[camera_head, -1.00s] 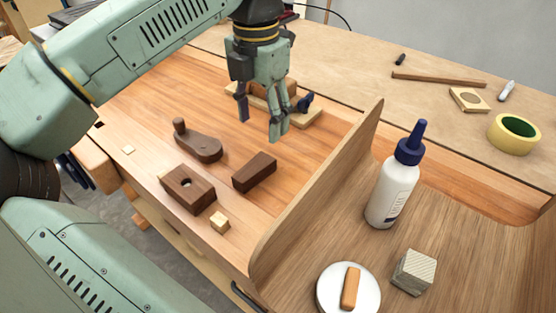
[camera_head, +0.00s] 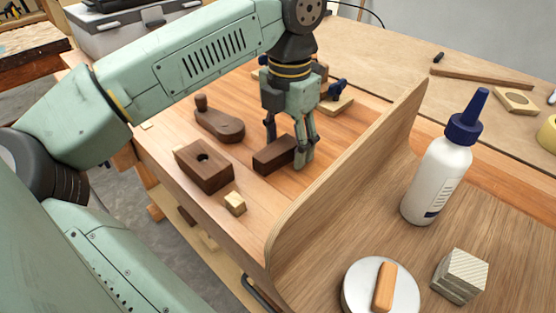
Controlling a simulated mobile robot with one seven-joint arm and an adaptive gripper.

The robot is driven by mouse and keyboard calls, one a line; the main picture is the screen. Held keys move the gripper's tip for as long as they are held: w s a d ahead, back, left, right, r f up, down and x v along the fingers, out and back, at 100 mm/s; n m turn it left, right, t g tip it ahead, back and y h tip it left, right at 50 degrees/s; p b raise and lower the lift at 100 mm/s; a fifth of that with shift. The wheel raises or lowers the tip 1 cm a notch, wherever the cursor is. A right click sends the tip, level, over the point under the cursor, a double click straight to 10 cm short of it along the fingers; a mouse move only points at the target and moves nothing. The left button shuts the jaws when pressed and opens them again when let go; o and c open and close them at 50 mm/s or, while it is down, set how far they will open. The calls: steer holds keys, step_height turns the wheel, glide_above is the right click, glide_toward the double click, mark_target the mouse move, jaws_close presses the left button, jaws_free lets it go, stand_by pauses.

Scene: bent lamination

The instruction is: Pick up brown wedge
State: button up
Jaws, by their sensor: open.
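The brown wedge (camera_head: 268,159), a dark brown block, lies on the wooden bench top between the dark block with a hole and the curved wooden panel. My gripper (camera_head: 287,150) points down over it and is open. One finger is at the block's far side and the other is by its right end, covering part of it. I cannot tell whether either finger touches it.
A dark block with a round hole (camera_head: 204,166), a small pale cube (camera_head: 235,203) and a dark knobbed tool (camera_head: 219,125) lie to the left. The curved panel (camera_head: 345,165) rises close on the right. Beyond it stand a white glue bottle (camera_head: 438,178), a white disc (camera_head: 357,283) and a striped block (camera_head: 460,276).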

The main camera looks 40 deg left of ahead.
steer(key=c, duration=1.3)
steer(key=shift+r, duration=0.1)
